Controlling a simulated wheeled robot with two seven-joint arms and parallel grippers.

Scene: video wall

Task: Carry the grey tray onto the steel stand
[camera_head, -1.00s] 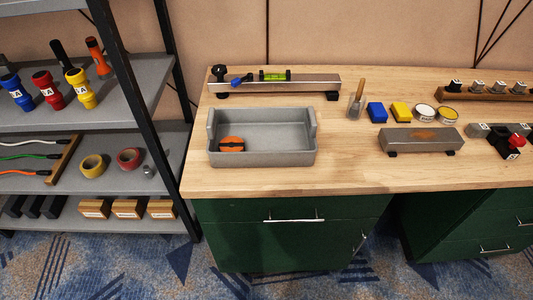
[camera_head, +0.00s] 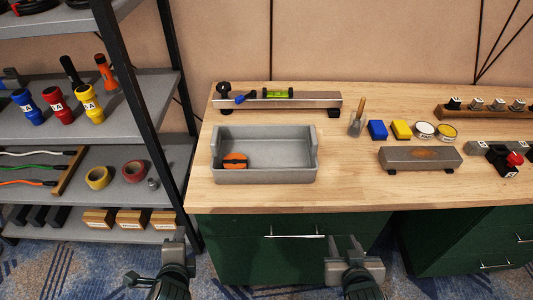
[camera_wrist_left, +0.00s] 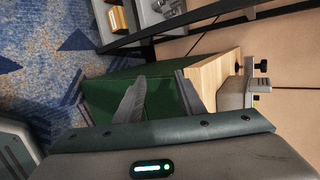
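The grey tray (camera_head: 264,177) sits on the left part of the wooden worktop, with a raised wall at each end. An orange and black round object lies in its left part. A low grey metal block with a rusty patch (camera_head: 395,159), on black feet, stands to its right; it looks like the steel stand, though I cannot be sure. My left gripper (camera_head: 160,255) is below and left of the tray, in front of the bench; its fingers are apart and empty in the left wrist view (camera_wrist_left: 160,90). My right gripper (camera_head: 345,248) is low before the drawers, fingers apart, empty.
A long metal bar (camera_head: 310,100) bearing a green level stands behind the tray. A brush (camera_head: 357,122), blue block (camera_head: 377,130), yellow block (camera_head: 401,129) and tins (camera_head: 425,130) lie behind the metal block. A loaded shelf rack (camera_head: 140,110) stands left. The worktop's front strip is clear.

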